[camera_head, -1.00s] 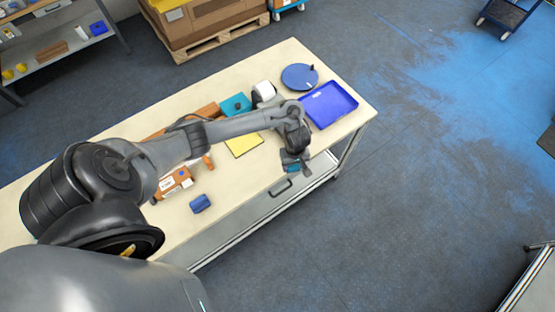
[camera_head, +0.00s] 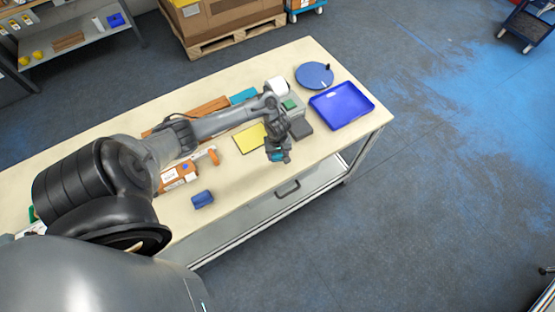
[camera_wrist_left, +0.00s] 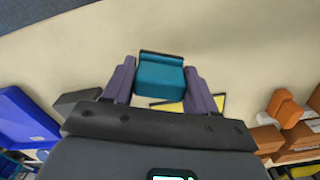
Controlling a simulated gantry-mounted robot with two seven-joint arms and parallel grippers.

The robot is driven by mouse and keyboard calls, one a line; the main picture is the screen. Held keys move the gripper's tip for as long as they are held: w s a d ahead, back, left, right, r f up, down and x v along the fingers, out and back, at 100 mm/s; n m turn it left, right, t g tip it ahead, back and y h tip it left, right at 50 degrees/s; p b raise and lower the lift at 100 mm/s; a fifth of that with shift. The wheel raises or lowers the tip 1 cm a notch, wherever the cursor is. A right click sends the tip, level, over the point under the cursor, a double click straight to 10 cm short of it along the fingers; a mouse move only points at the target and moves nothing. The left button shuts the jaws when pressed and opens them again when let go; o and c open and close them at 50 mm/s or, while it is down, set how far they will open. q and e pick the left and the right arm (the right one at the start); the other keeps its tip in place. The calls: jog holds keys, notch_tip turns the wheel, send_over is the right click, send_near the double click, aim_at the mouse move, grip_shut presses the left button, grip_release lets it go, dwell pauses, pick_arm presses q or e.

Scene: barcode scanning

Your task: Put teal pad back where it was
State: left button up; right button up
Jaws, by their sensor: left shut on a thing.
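My left gripper (camera_head: 277,156) is above the front part of the table, just right of and in front of the yellow square (camera_head: 249,139). A flat teal square (camera_head: 242,97) lies on the table further back, partly hidden by my left arm. I cannot see the held pad's underside. My right gripper is not in view.
A blue tray (camera_head: 349,101), a round blue plate (camera_head: 312,75) and a dark grey block (camera_head: 300,128) are to the right. An orange box (camera_head: 176,176) and a blue block (camera_head: 203,199) are to the left. The table's front edge is close; the front strip is mostly clear.

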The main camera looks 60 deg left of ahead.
aim_at(278, 159)
pick_arm(q)
notch_tip(278, 159, down, 4)
jog(key=shift+r+b, duration=0.25)
jog(key=shift+b, duration=0.35)
jog(key=shift+f, duration=0.25)
jog(key=shift+f, duration=0.15)
jog(key=o, duration=1.1)
